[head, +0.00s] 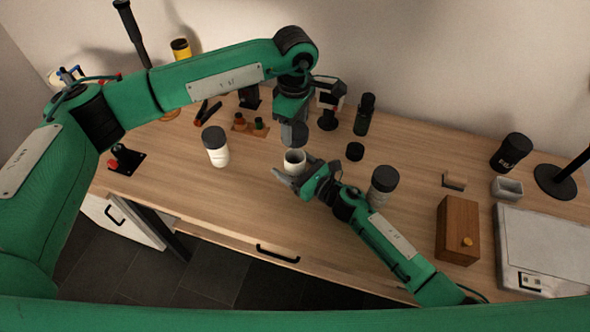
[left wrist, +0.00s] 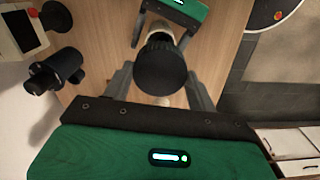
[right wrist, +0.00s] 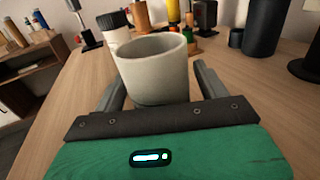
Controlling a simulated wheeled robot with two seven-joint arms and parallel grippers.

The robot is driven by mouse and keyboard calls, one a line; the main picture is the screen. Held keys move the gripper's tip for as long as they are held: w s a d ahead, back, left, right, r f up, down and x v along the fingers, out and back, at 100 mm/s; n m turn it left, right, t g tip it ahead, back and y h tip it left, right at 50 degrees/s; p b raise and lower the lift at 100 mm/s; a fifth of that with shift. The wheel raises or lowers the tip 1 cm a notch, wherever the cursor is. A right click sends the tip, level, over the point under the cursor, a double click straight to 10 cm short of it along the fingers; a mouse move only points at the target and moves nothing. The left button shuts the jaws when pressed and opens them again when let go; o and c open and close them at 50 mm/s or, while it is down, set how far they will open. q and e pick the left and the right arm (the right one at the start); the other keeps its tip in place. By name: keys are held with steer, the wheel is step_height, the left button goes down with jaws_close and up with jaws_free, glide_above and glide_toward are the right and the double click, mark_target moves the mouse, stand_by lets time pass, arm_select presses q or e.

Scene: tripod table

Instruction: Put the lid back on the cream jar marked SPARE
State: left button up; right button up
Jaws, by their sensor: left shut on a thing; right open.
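An open cream jar (head: 294,163) stands on the table between the fingers of my right gripper (head: 296,169). It also shows, without a lid, in the right wrist view (right wrist: 152,72). The right gripper is open around it; whether a finger touches it I cannot tell. My left gripper (head: 294,136) is above the jar, pointing down. In the left wrist view it is shut on a black round lid (left wrist: 160,68), which partly covers the jar (left wrist: 161,36) behind it. A gap between lid and jar is hard to judge. No SPARE marking is readable.
A white jar with a black lid (head: 215,147) stands left, and another lidded jar (head: 382,186) stands right beside my right arm. A small black cylinder (head: 355,151) and a dark bottle (head: 364,115) are behind. A wooden box (head: 457,230) is at right. The table's front left is clear.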

steer(key=shift+w+a, duration=0.2)
steer(key=shift+c, duration=0.4)
steer(key=c, duration=1.4)
arm_select(q)
glide_toward(295, 167)
steer(key=shift+w+f, duration=1.2)
steer(key=shift+w, duration=0.15)
steer(key=shift+f, duration=0.9)
steer(key=shift+f, duration=0.5)
